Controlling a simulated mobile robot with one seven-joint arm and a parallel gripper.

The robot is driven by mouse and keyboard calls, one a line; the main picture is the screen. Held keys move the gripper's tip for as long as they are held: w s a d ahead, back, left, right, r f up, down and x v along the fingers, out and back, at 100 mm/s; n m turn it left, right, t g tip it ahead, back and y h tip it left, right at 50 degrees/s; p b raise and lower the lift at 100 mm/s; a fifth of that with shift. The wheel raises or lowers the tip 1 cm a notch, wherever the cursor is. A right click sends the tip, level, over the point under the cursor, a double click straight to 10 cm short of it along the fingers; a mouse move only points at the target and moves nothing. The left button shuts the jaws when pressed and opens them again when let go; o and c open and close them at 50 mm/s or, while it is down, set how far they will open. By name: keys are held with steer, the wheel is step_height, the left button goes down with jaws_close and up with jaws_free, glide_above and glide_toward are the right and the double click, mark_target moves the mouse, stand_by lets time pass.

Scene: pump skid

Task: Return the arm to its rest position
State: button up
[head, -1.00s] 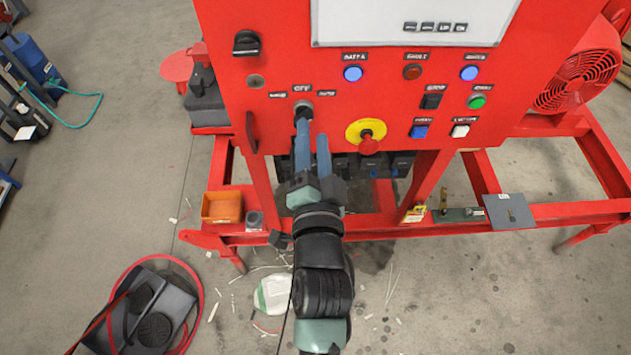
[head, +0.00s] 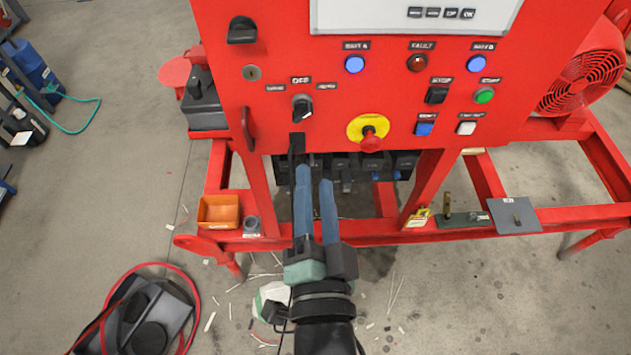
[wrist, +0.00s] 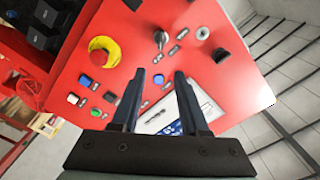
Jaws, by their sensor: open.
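My gripper (head: 316,178) is open and empty in the head view, its two blue fingers parallel and pointing up toward the red panel. It is below the black selector switch (head: 302,107) and apart from it. In the wrist view my gripper (wrist: 158,80) shows both fingers spread, with nothing between them. The selector switch also shows in the wrist view (wrist: 160,39). The red emergency stop button (head: 373,141) on its yellow ring is right of the selector. My arm reaches up from the bottom edge of the head view.
The red panel (head: 285,140) stands ahead, above the red skid frame (head: 580,215). An orange bin (head: 218,211) sits on the frame at left. A black case with a red hose (head: 150,318) lies on the floor at lower left. Open concrete floor surrounds the skid.

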steer(key=w+a+r+n+t+y, duration=0.1)
steer(key=w+r+n+t, duration=0.2)
steer(key=r, duration=1.2)
steer(key=w+r+n+t, duration=0.1)
steer(key=r+n+t, duration=0.3)
steer(key=r, duration=1.1)
steer(key=s+r+n+t+h, duration=0.1)
steer(key=s+r+n+t, duration=0.1)
steer(key=r, duration=1)
steer(key=shift+s+a+r+n, duration=0.2)
steer(key=shift+s+n, duration=0.4)
steer(key=shift+s, duration=0.65)
